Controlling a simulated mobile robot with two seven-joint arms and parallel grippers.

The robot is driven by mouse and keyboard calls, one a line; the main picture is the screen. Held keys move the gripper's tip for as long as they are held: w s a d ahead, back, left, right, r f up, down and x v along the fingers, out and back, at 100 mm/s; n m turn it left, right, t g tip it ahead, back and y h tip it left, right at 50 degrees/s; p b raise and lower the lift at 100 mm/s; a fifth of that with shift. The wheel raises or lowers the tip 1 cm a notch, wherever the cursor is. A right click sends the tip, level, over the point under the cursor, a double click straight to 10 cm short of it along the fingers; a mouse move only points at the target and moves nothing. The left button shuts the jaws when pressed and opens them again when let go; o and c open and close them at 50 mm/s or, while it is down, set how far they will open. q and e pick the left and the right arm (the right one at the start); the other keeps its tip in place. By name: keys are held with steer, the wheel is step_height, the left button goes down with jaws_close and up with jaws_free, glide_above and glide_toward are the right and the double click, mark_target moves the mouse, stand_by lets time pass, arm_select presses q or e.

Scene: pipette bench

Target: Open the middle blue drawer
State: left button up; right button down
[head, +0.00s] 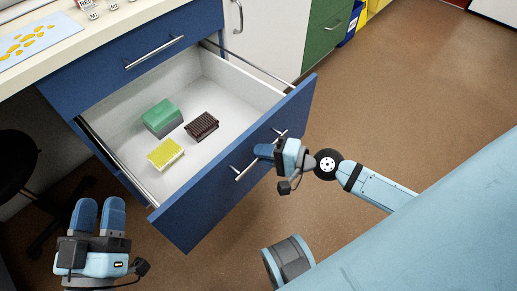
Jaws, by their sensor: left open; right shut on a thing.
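The blue drawer (203,212) below the top drawer is pulled well out, and its white inside (215,80) shows. Its front carries a metal bar handle (243,172). My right gripper (263,151) is at the front of this drawer, shut on the handle, with its fingers partly hiding the bar. In the drawer lie a green box (161,118), a dark brown rack (201,126) and a yellow-topped block (165,153). My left gripper (99,214) is open and empty, low at the left, apart from the drawer.
A shut blue drawer (130,50) with its own handle is above the open one. The bench top (75,45) holds a sheet with yellow shapes (25,42). A dark stool (15,165) stands at left. Green drawers (325,28) stand at the back. Brown floor is clear at right.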

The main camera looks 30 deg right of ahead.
arm_select(q)
steer(key=shift+f, duration=0.1)
steer(key=shift+s+a+f, duration=0.1)
steer(key=shift+f, duration=0.05)
arm_select(e)
steer(key=c, duration=1.2)
jaws_free()
arm_select(q)
steer(key=shift+w+d+f+g+b, duration=0.15)
steer(key=shift+f+g+b, duration=0.35)
steer(key=shift+f+b, duration=0.6)
steer(key=shift+w+d+f+g+b, duration=0.15)
steer(key=shift+f+g+b, duration=0.5)
steer(key=shift+f, duration=0.65)
arm_select(e)
steer(key=v, duration=1.4)
arm_select(q)
steer(key=shift+s, duration=0.1)
arm_select(e)
steer(key=shift+w+a+r, duration=0.1)
